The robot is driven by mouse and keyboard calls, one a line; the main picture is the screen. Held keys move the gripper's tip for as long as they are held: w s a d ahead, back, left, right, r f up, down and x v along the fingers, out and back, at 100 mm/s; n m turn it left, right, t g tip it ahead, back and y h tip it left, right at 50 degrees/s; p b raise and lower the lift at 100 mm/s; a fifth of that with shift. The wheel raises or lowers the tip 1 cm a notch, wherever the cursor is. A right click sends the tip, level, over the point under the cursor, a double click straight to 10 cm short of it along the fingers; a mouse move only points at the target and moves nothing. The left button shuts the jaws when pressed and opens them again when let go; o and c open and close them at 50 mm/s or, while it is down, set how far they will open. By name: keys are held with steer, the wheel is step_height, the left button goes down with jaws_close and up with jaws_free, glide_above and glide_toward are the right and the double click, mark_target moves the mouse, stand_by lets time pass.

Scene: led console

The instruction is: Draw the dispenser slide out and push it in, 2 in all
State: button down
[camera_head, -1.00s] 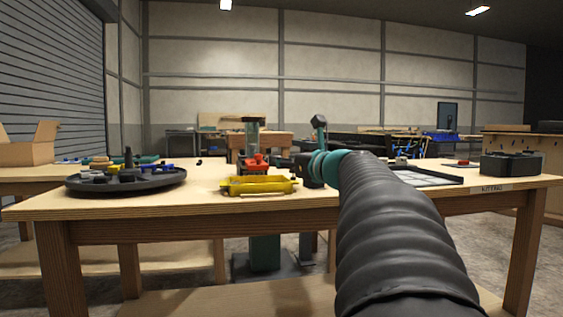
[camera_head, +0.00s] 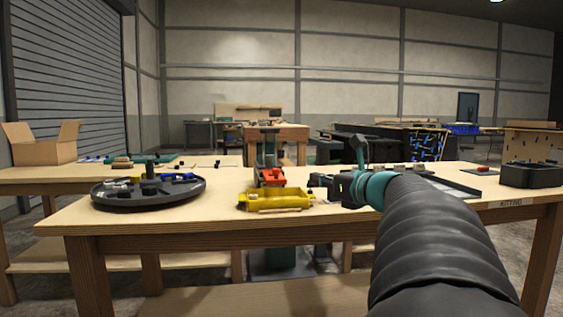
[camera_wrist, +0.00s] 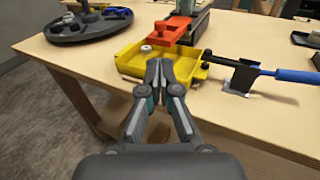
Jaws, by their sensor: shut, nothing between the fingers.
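The dispenser has a red slide (camera_wrist: 168,32) at its front, seen from above in the wrist view. In the head view the red slide (camera_head: 270,177) shows in front of the green dispenser column (camera_head: 267,150). A yellow tray (camera_wrist: 130,63) lies below and in front of the slide; it also shows in the head view (camera_head: 262,204). A small pale round part (camera_wrist: 146,48) is in the tray. My gripper (camera_wrist: 159,64) is shut and empty, its fingertips overlapping the tray's front edge in the wrist view. Whether they touch it I cannot tell.
A dark round tray with several parts (camera_head: 120,202) stands left of the dispenser. A black rod (camera_wrist: 222,60) and a blue handle (camera_wrist: 297,75) on a bracket lie right of the yellow tray. The table's front edge (camera_wrist: 245,130) is close to my gripper.

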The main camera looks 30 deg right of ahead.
mark_target(278, 171)
steer(key=w, duration=0.4)
steer(key=w+a, duration=0.1)
steer(key=w, duration=0.8)
steer(key=shift+w+a+f, duration=0.25)
steer(key=shift+w+f, duration=0.1)
steer(key=shift+w, duration=0.05)
steer(key=shift+p, duration=0.3)
